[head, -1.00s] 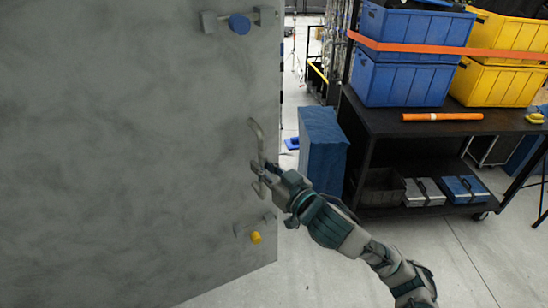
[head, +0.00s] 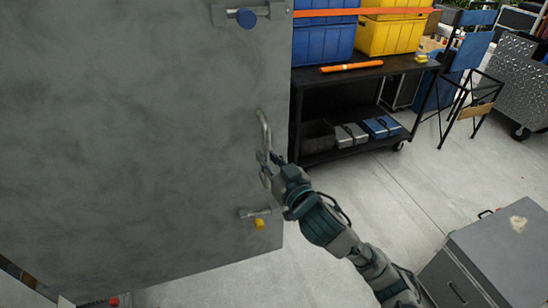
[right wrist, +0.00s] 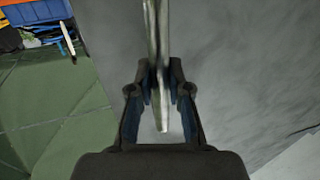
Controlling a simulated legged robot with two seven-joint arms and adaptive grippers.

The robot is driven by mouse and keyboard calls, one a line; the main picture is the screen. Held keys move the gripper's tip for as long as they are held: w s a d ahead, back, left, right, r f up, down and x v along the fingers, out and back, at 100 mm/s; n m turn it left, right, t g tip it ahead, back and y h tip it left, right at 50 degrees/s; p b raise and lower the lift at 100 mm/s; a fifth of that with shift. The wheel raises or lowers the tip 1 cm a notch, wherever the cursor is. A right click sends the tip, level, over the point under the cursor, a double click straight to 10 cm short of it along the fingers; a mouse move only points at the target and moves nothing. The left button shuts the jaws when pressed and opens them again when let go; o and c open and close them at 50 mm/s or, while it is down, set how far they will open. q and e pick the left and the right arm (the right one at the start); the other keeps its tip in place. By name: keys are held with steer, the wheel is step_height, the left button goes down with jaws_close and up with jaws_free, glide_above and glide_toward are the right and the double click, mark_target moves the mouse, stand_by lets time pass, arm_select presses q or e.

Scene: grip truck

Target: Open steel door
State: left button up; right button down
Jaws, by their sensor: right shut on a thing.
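The grey steel door (head: 130,140) fills the left of the head view and stands open, its free edge toward the middle. A metal pull handle (head: 264,130) is fixed upright near that edge. My right gripper (head: 270,170) is at the lower part of the handle. In the right wrist view the two fingers (right wrist: 160,95) are closed on both sides of the handle bar (right wrist: 157,40). A latch with a blue knob (head: 246,18) is above the handle, and a latch with a yellow knob (head: 259,223) is below it. My left gripper is not in view.
A black cart (head: 300,110) with blue bins (head: 322,44) and yellow bins (head: 390,36) stands behind the door edge. A grey case (head: 490,260) stands at the lower right. Clear floor (head: 400,200) lies between them.

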steer(key=shift+s+r, duration=0.25)
steer(key=shift+s, duration=0.15)
steer(key=shift+w, duration=0.1)
steer(key=c, duration=1.1)
jaws_free()
steer(key=shift+f, duration=0.1)
steer(key=v, duration=0.7)
steer(key=shift+s, duration=0.3)
steer(key=shift+d+f, duration=0.1)
steer(key=shift+f, duration=0.15)
